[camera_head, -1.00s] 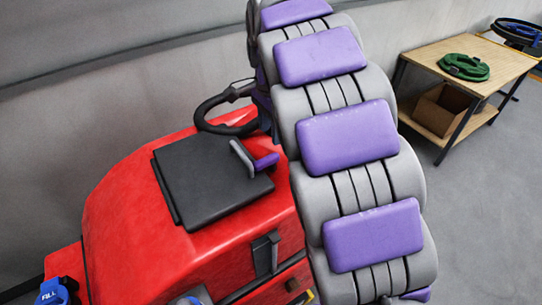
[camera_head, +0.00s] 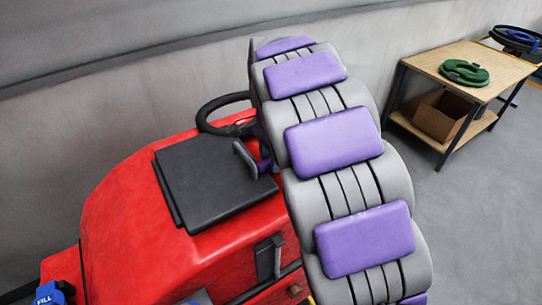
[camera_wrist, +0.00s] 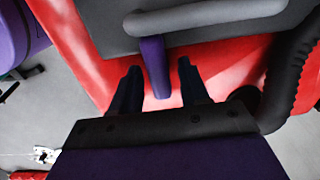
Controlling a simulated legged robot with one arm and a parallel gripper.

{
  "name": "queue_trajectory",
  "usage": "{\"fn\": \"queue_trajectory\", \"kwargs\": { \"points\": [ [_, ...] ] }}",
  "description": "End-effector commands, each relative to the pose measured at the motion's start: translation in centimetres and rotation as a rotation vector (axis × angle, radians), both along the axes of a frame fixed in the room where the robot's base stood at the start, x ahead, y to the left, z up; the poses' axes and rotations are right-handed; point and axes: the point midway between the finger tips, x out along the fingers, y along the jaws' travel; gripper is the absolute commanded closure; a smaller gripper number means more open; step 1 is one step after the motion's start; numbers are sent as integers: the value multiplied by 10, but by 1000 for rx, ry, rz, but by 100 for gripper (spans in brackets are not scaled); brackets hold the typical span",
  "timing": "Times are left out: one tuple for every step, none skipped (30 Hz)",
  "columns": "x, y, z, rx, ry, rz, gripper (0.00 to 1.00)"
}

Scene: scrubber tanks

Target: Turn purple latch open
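The purple latch handle (camera_wrist: 155,66) sticks out from a grey bar (camera_wrist: 205,17) over the dark panel of the red machine. In the head view the grey bar (camera_head: 245,158) stands at the right edge of the black lid, and the purple part (camera_head: 264,166) is partly hidden behind my arm. My gripper (camera_wrist: 158,74) is open in the wrist view, with one dark finger on each side of the purple handle. The handle's free end lies between the fingers; I cannot tell whether either finger touches it. In the head view my gripper is hidden by my arm.
The red machine (camera_head: 130,215) carries a black lid (camera_head: 205,180). Its black steering wheel (camera_head: 225,105) is just behind the latch and close to the right finger in the wrist view (camera_wrist: 288,70). A wooden table (camera_head: 450,57) with a green hose (camera_head: 464,72) stands at the right.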

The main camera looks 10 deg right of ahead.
Motion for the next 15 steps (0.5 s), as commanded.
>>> {"fn": "queue_trajectory", "kwargs": {
  "points": [
    [0,-1,0,1,0,0,61],
    [0,-1,0,1,0,0,63],
    [0,-1,0,0,0,0,67],
    [0,-1,0,1,0,0,70],
    [0,-1,0,1,0,0,73],
    [0,-2,0,1,0,0,77],
    [0,-2,0,1,0,0,80],
    [0,-3,0,2,0,0,83],
    [1,-3,0,2,0,0,86],
    [1,-3,0,2,0,0,89],
    [1,-3,0,2,0,0,92],
    [1,-4,0,1,-1,0,96],
    [1,-3,0,1,-1,0,99],
    [1,-3,0,1,-1,0,100],
    [1,-3,0,0,-1,0,100]
  ]
}}
